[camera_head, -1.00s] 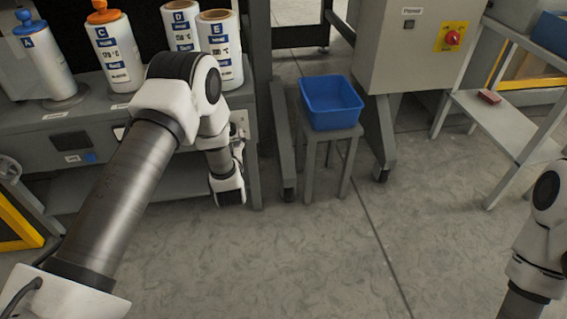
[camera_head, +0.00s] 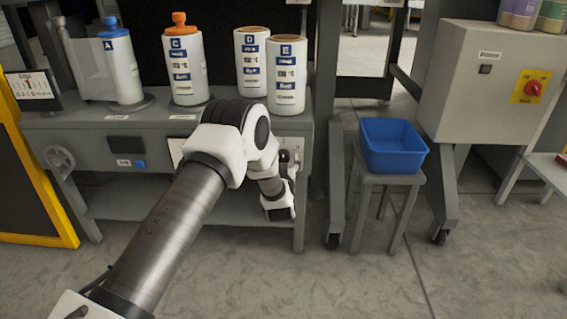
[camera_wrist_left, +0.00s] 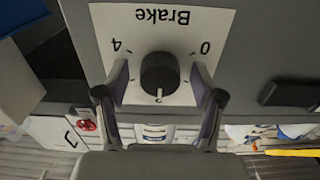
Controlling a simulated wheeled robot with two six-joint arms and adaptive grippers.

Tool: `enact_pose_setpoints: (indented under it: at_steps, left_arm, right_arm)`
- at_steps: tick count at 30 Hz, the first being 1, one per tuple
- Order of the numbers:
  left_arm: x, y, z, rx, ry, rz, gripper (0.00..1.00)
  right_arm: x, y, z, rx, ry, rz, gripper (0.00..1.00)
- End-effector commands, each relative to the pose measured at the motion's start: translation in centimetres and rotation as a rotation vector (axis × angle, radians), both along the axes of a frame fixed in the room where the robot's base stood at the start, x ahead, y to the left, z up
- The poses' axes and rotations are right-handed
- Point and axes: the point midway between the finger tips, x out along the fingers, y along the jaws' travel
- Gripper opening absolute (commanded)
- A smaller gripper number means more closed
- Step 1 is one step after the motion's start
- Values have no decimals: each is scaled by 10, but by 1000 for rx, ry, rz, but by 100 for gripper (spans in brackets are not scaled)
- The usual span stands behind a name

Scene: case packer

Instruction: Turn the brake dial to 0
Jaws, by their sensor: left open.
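The brake dial (camera_wrist_left: 160,72) is a round black knob on a white plate (camera_wrist_left: 165,22) in the left wrist view. The plate reads "Brake" upside down, with 4 at the left and 0 at the right. A pale mark on the knob points to the bottom of the picture, at neither number. My left gripper (camera_wrist_left: 161,82) is open, with one finger on each side of the knob and visible gaps between. In the head view my left gripper (camera_head: 286,178) is at the right end of the grey bench's front, and the dial is largely hidden there. My right gripper is out of view.
The grey bench (camera_head: 150,125) carries several labelled white cylinders, such as cylinder E (camera_head: 287,80). A blue bin (camera_head: 393,147) sits on a stool to the right. A grey cabinet (camera_head: 465,85) with a red switch stands farther right. A handwheel (camera_head: 60,158) is at the bench's left.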

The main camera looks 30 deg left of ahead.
Motion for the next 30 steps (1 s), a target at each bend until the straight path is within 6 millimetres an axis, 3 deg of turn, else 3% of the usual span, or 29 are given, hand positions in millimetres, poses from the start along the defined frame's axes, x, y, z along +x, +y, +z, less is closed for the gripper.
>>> enact_pose_setpoints:
  at_steps: [2,6,7,20,30]
  left_arm:
    - [0,0,0,0,0,0,64]
    - [0,0,0,0,0,0,14]
    - [0,0,0,0,0,0,8]
    - [0,0,0,-36,-22,0,8]
    - [0,-1,1,-211,-130,0,8]
  right_arm:
    - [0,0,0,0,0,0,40]
    - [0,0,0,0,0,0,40]
    - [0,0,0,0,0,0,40]
    - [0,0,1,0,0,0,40]
    - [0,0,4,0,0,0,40]
